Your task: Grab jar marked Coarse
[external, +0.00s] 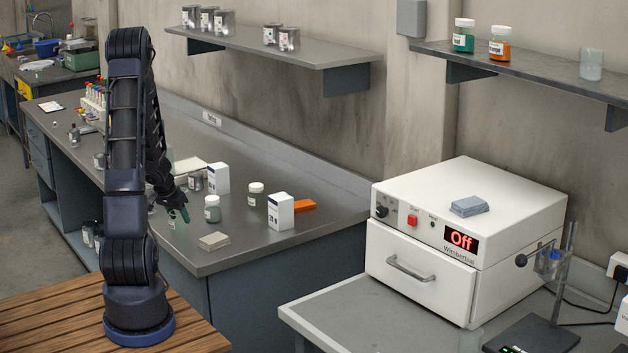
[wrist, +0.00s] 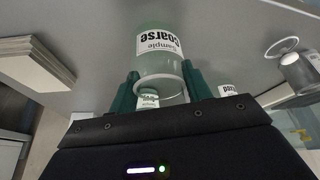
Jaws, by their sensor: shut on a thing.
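In the wrist view, a clear jar (wrist: 158,62) with a white label reading "Sample Coarse" sits between the green fingers of my gripper (wrist: 160,88). The label appears upside down there. The fingers are shut on the jar, one on each side. In the external view, my gripper (external: 180,214) is low over the grey bench, its green fingers pointing down. I cannot clearly make out the held jar in that view. A white-lidded jar (external: 212,208) with grey-green contents shows just right of the fingers; its label is too small to read.
Near my gripper are another lidded jar (external: 256,194), white boxes (external: 281,212), (external: 218,178), an orange block (external: 304,205) and a pale flat stack (external: 214,241). Wall shelves (external: 280,46) hold tins and jars.

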